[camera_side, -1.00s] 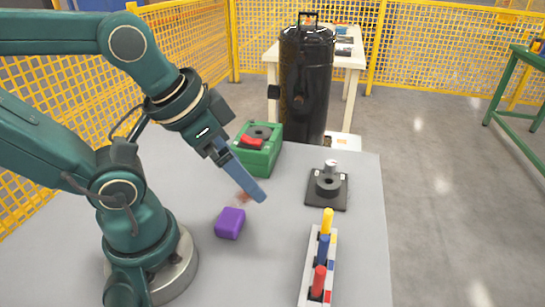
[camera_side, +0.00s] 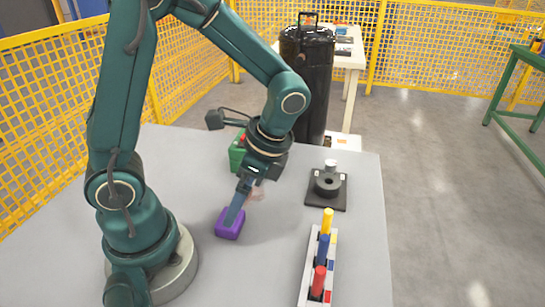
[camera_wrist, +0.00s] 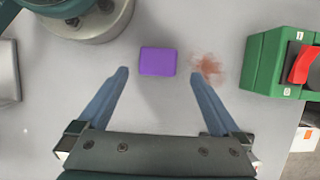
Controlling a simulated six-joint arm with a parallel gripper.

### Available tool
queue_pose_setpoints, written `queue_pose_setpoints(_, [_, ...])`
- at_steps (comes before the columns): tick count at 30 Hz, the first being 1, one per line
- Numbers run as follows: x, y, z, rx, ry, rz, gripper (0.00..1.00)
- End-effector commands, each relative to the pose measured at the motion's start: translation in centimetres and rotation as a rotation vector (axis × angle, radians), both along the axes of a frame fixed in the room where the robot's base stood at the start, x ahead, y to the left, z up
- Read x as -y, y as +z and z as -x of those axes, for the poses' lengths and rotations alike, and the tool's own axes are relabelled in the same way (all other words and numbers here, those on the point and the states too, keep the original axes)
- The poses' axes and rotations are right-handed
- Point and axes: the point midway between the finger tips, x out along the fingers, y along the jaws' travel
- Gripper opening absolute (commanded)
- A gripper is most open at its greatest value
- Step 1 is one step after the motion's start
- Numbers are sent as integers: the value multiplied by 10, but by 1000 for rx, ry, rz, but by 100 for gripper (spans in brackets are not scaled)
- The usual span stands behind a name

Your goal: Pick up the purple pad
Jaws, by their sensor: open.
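The purple pad (camera_side: 230,226) lies on the grey table in the side view, right of my base. In the wrist view the purple pad (camera_wrist: 158,61) lies flat, just beyond the fingertips and roughly centred between their lines. My gripper (camera_wrist: 160,72) is open and empty, with one blue finger to each side. In the side view my gripper (camera_side: 233,218) points down at the pad, and a finger overlaps its upper part. I cannot tell from the side whether they touch.
A reddish smudge (camera_wrist: 207,68) marks the table right of the pad. The green box with a red switch (camera_wrist: 283,63) stands farther right. In the side view are a black fixture (camera_side: 326,190) and a rack (camera_side: 318,265) with coloured pegs. The table front is clear.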

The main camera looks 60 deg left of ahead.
Motion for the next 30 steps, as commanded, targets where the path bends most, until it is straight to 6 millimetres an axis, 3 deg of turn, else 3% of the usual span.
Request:
queue_pose_setpoints(15, [-12,-46,16,-20,-1,-1,100])
queue_pose_setpoints(25, [-13,-50,16,-16,-1,-1,100])
queue_pose_setpoints(26, [-13,-50,16,-16,-1,-1,92])
queue_pose_setpoints(30, [-13,-50,16,-16,-1,-1,39])
